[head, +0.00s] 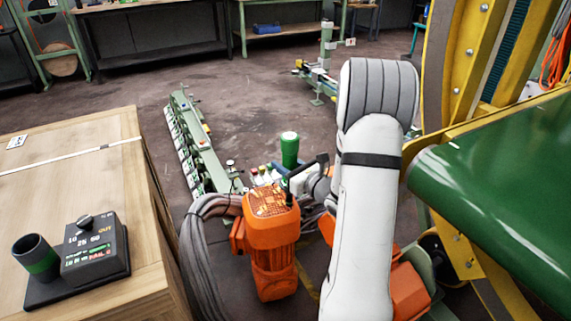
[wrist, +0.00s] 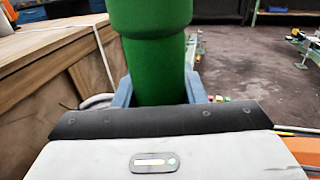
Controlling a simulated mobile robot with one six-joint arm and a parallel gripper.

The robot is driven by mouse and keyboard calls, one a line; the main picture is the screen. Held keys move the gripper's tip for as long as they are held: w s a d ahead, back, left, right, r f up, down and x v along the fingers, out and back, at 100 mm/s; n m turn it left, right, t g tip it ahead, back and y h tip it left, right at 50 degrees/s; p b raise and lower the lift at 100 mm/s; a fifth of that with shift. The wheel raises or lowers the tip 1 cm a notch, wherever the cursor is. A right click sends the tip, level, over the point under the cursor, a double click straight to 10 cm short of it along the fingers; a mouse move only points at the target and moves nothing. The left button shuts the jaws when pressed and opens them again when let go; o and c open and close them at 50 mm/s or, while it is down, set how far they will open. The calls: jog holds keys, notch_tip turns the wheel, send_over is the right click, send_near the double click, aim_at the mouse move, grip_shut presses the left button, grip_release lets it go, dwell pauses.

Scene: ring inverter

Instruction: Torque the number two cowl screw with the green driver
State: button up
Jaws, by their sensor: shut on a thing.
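The green driver (head: 289,148) stands roughly upright at mid-picture in the head view. My gripper (wrist: 160,92) is shut on it, with one blue-grey finger on each side. The driver (wrist: 158,45) fills the upper middle of the wrist view, with a wide head above a narrower body. Its lower end is hidden behind my gripper housing. I cannot make out a cowl or a numbered screw in either view.
A wooden crate (head: 80,190) at left bears a black device (head: 92,250) with a lit display and a dark cup (head: 36,257) with a green band. A green rail (head: 195,140) lies beyond. A yellow frame and green curved panel (head: 500,185) stand close at right.

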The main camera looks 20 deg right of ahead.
jog(key=shift+f+b, duration=0.7)
jog(key=shift+f, duration=0.05)
dwell(2.0)
